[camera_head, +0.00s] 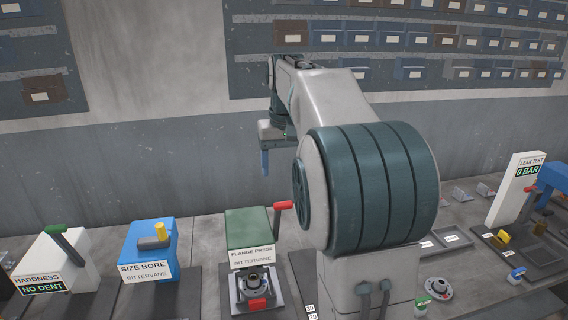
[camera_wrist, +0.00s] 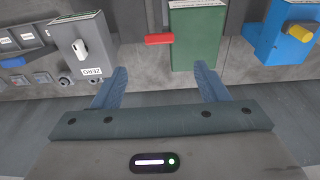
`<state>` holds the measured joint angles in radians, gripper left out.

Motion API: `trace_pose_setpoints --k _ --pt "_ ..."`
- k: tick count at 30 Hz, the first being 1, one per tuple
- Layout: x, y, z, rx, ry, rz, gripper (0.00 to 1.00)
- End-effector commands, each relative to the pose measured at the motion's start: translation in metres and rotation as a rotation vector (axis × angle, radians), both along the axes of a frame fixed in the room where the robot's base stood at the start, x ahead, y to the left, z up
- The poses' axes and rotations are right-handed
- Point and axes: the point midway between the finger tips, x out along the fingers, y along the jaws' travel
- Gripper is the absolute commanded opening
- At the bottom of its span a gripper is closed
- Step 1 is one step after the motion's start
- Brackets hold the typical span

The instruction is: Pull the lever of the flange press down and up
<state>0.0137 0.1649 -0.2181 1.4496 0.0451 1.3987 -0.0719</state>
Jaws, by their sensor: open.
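The flange press (camera_head: 250,229) is a green box with a name plate on the bench, and a round flange part (camera_head: 262,283) sits low at its front. Its lever has a red handle (camera_head: 283,205) sticking out at the upper right side. In the wrist view the green press (camera_wrist: 195,40) is right of centre, with the red lever handle (camera_wrist: 160,39) pointing left from it. My gripper (camera_head: 265,163) is above and behind the press in the head view. In the wrist view my gripper (camera_wrist: 160,66) is open and empty, with the red handle beyond the gap between its fingertips, not touching.
A blue size bore station (camera_head: 150,250) and a white hardness station (camera_head: 58,262) with a green lever stand left of the press. A white leak test panel (camera_head: 515,190) stands at the right. A grey box (camera_wrist: 83,45) shows at left in the wrist view.

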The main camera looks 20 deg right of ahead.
Motion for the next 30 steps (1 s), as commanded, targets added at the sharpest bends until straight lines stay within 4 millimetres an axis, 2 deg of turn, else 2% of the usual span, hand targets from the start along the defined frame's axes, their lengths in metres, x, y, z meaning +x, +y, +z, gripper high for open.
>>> trace_pose_setpoints --k 2,5,8,9,11,15,18,24,27,30 --pt "0.0 0.0 0.0 0.0 0.0 0.0 0.67" --pt "-0.002 -0.001 -0.005 0.013 0.009 -0.02 0.39" --pt "-0.012 -0.004 -0.027 0.09 0.055 -0.126 0.12" --pt "-0.019 -0.005 -0.041 0.144 0.09 -0.205 0.01" --pt "-0.033 -0.005 -0.066 0.249 0.158 -0.356 0.0" --pt "-0.069 0.0 -0.119 0.54 0.384 -0.804 0.0" --pt "-0.089 0.005 -0.144 0.746 0.575 -1.128 0.0" --pt "-0.113 0.002 -0.169 1.151 1.044 -1.704 0.0" --pt "-0.12 -0.011 -0.174 1.358 1.328 -1.924 0.0" --pt "-0.126 -0.028 -0.176 1.55 1.622 -2.059 0.0"
